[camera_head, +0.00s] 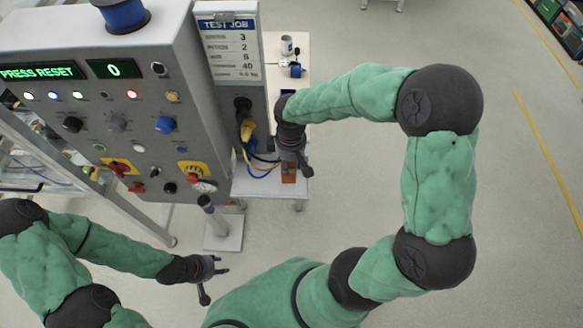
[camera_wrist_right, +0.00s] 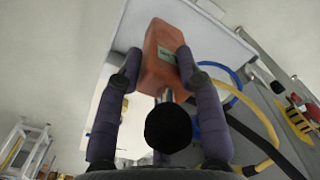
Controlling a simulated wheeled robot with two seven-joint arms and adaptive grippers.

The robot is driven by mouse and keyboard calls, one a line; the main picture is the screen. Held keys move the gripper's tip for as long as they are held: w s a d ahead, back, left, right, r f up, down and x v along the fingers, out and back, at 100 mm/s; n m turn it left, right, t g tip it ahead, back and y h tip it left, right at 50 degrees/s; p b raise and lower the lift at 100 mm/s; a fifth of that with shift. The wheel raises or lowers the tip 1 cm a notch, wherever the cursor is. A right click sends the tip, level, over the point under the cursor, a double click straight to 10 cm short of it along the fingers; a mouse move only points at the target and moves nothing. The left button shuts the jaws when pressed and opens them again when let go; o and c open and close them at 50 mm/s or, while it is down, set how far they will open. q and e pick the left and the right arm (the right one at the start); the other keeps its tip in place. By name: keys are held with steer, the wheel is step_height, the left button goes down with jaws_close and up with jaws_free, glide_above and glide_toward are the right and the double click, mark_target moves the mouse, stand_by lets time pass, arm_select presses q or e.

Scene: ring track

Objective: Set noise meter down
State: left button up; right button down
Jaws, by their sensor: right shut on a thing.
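The noise meter is an orange block with a small green display (camera_wrist_right: 163,55) in the right wrist view. My right gripper (camera_wrist_right: 158,68) is shut on it, with a dark finger on each side. In the head view the orange meter (camera_head: 289,174) shows at my right gripper (camera_head: 296,164), over the front part of the white table (camera_head: 265,186). I cannot tell whether the meter touches the table top. My left gripper (camera_head: 213,283) is open and empty, low in front of the grey control panel.
The grey control panel (camera_head: 110,115) with buttons and knobs stands left of the table. Blue, yellow and black cables (camera_head: 258,165) hang onto the table beside the meter. A white cup-like object (camera_head: 287,45) and a blue item (camera_head: 296,70) are at the table's back.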

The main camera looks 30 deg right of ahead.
mark_target(291, 168)
steer(key=shift+w+d+f, duration=0.15)
steer(key=shift+f, duration=0.1)
steer(key=shift+w+d+f+b, duration=0.15)
steer(key=shift+f+b, duration=0.2)
steer(key=shift+f, duration=1.35)
steer(key=shift+f, duration=0.2)
steer(key=c, duration=0.8)
jaws_free()
steer(key=shift+r, duration=0.1)
